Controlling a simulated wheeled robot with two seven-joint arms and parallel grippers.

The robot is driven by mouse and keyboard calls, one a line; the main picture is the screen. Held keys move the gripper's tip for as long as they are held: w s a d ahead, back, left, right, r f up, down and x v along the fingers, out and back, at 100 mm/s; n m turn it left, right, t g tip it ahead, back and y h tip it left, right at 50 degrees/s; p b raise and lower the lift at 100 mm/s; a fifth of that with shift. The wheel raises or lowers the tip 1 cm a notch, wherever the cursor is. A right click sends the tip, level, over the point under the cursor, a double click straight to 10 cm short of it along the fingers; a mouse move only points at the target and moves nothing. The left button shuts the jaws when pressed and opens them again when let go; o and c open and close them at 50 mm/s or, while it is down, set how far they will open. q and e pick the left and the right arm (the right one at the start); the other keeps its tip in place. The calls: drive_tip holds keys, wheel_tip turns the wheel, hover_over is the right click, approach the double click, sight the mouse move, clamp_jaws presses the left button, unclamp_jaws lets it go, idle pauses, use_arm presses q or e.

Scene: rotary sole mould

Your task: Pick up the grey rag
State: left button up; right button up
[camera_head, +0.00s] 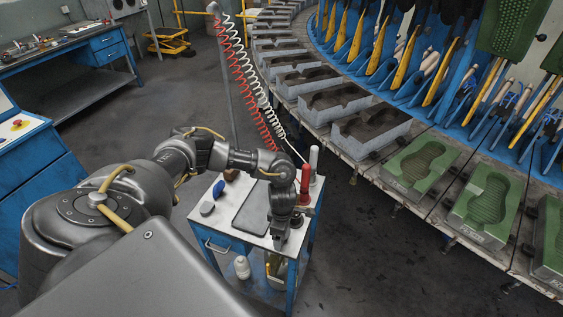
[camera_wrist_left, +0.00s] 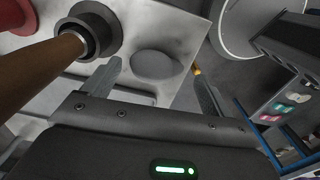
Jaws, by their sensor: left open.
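In the left wrist view a rounded grey lump (camera_wrist_left: 155,64), seemingly the grey rag, lies on the pale cart top near its edge. My left gripper (camera_wrist_left: 155,72) is open, its fingers on either side of the lump in the picture. I cannot tell if they touch it. In the head view my left gripper (camera_head: 280,238) points down over the front right of the cart top (camera_head: 225,222), and the lump there seems hidden behind it. My right gripper is not in view.
A red bottle (camera_head: 305,185) and a pale bottle (camera_head: 314,160) stand close to my left gripper. A dark flat mat (camera_head: 252,207) and a small blue-grey item (camera_head: 207,208) lie on the cart. A dark round piece with a brown handle (camera_wrist_left: 88,30) is beside the left finger.

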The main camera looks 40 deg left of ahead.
use_arm(q)
drive_tip(key=shift+f, duration=0.7)
drive_tip(key=c, duration=1)
drive_tip(key=shift+r, duration=0.1)
drive_tip(key=shift+w+r+b, duration=0.1)
drive_tip(key=shift+r+b, duration=0.95)
drive_tip(key=shift+r, duration=0.05)
drive_tip(key=s+d+r+b, duration=0.1)
drive_tip(key=s+d+r, duration=0.4)
drive_tip(key=d+r, duration=0.5)
drive_tip(key=d, duration=0.3)
drive_tip(key=shift+s+r, duration=0.2)
drive_tip(key=shift+r, duration=0.15)
